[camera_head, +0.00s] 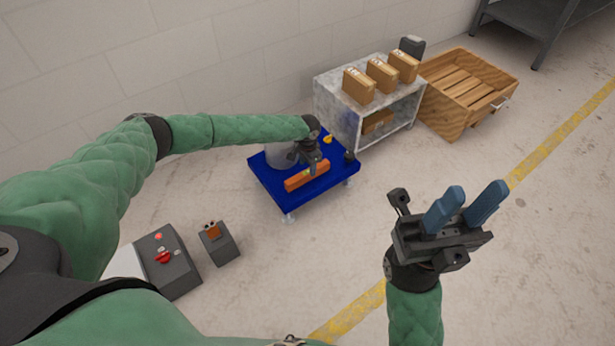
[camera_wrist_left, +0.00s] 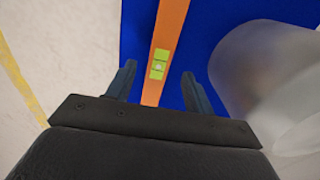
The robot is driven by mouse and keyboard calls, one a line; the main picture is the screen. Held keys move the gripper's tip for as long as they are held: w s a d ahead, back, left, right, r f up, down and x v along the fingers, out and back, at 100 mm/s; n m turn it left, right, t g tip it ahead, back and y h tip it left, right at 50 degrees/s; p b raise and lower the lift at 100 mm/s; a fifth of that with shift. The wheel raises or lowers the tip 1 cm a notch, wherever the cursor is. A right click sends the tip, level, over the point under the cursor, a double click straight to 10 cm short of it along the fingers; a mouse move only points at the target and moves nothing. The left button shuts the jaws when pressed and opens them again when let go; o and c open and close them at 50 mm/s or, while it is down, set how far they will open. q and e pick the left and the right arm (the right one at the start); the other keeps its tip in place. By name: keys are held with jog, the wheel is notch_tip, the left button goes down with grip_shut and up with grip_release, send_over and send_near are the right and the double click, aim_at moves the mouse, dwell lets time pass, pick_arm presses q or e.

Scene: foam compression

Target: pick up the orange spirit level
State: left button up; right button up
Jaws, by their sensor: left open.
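The orange spirit level (camera_head: 304,177) lies on the blue top of a small wheeled cart (camera_head: 318,190). In the left wrist view the orange spirit level (camera_wrist_left: 170,35), with its green vial window, runs between the two fingers. My left gripper (camera_head: 314,162) is over the cart, at the level. Its fingers (camera_wrist_left: 157,84) are open, one on each side of the level and apart from it. I cannot tell the exact height above it. My right gripper (camera_head: 463,207) is raised at the right, away from the cart, with its blue fingers apart and nothing between them.
A whitish translucent container (camera_head: 281,154) stands on the cart beside the level, close to the right finger in the left wrist view (camera_wrist_left: 270,75). A yellow item (camera_head: 328,139) and a dark item (camera_head: 349,156) are also there. A shelf with boxes (camera_head: 337,107) stands behind.

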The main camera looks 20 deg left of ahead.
aim_at(307, 172)
pick_arm(q)
jog(key=shift+s+f+b, duration=0.1)
jog(key=shift+f+b, duration=0.7)
jog(key=shift+f, duration=1.5)
jog(key=shift+c, duration=0.4)
grip_shut()
